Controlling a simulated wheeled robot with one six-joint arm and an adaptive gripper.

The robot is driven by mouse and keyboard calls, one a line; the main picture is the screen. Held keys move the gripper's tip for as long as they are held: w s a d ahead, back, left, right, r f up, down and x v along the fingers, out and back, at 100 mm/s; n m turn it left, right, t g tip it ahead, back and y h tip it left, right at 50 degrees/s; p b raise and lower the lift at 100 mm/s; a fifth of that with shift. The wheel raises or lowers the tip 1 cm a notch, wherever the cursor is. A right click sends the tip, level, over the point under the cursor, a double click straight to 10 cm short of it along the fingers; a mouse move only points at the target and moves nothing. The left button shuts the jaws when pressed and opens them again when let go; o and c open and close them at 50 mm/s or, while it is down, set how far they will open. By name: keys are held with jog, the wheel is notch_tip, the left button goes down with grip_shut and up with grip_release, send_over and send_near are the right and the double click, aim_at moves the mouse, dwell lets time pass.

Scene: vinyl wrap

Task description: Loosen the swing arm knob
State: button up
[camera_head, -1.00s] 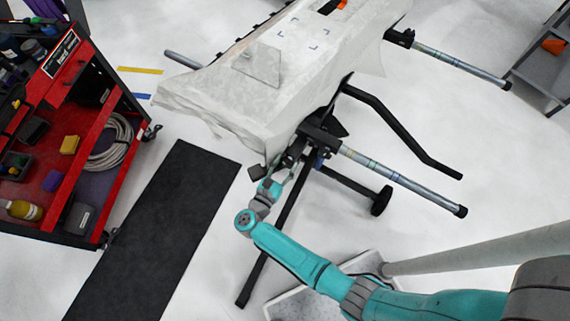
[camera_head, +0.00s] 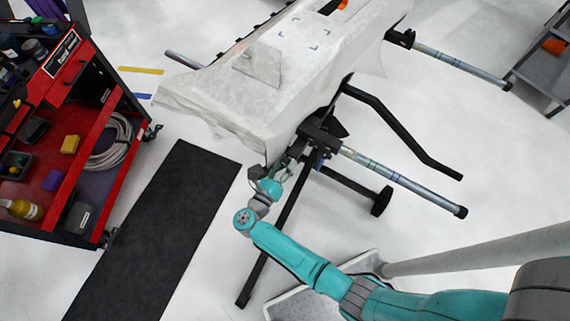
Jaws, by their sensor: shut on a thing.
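My gripper (camera_head: 293,160) is at the near end of the covered stand, just below the black bracket (camera_head: 318,137) where the swing arm (camera_head: 405,183) joins. The swing arm is a grey tube with a black end cap, sticking out to the lower right. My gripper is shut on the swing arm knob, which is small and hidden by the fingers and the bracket. The teal wrist is bent up toward the bracket from below.
A white cover (camera_head: 225,95) drapes over the stand. A red tool cart (camera_head: 88,150) and black mat (camera_head: 160,240) are at left.

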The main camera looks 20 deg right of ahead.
jog(key=shift+w+n, duration=0.1)
jog(key=shift+n, duration=0.5)
jog(key=o, duration=1.1)
jog(key=shift+o, duration=0.2)
jog(key=shift+f, duration=0.1)
